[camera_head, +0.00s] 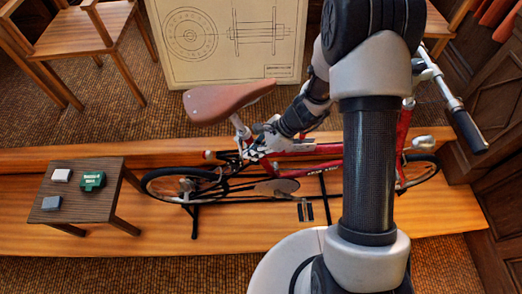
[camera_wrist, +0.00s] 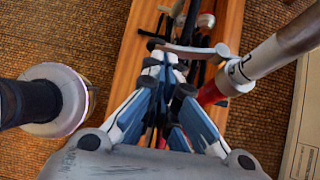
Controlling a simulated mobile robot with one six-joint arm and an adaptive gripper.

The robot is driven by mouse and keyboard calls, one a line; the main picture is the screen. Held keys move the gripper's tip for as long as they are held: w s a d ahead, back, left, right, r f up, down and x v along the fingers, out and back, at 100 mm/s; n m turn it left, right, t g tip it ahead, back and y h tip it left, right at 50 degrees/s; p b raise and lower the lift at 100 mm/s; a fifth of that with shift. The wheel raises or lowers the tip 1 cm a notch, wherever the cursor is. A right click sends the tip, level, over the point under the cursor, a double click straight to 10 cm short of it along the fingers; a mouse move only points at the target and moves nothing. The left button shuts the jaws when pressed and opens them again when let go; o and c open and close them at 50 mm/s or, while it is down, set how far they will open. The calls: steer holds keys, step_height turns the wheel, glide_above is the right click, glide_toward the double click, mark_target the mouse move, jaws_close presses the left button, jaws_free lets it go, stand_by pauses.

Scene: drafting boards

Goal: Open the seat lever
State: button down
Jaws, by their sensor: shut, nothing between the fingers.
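The red bicycle (camera_head: 320,150) stands on a wooden platform, with a brown saddle (camera_head: 225,102) on a silver seat post (camera_head: 239,126). In the wrist view the seat post (camera_wrist: 275,58) comes in from the right to a silver clamp collar (camera_wrist: 235,78) on the red frame tube. The seat lever (camera_wrist: 195,50), a curved silver bar, runs left from the collar and passes just beyond my fingertips. My gripper (camera_wrist: 168,62) is shut and empty, its tips close to the lever's left part; I cannot tell whether they touch it. In the head view my gripper (camera_head: 255,150) is beside the seat post's base and hides the lever.
A framed drawing (camera_head: 225,40) stands behind the bicycle. A chair (camera_head: 85,32) is at the back left. The platform's front (camera_head: 150,240) is clear.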

stand_by(0.3)
steer(key=shift+s+a+f+b, duration=0.25)
steer(key=shift+s+a+b, duration=0.3)
steer(key=shift+a+b, duration=0.25)
steer(key=s+d+f+p+v, duration=0.1)
steer(key=p+v, duration=0.4)
steer(key=v, duration=0.9)
steer(key=shift+s+d+f, duration=0.2)
steer(key=shift+d+f, duration=0.1)
steer(key=shift+d, duration=0.35)
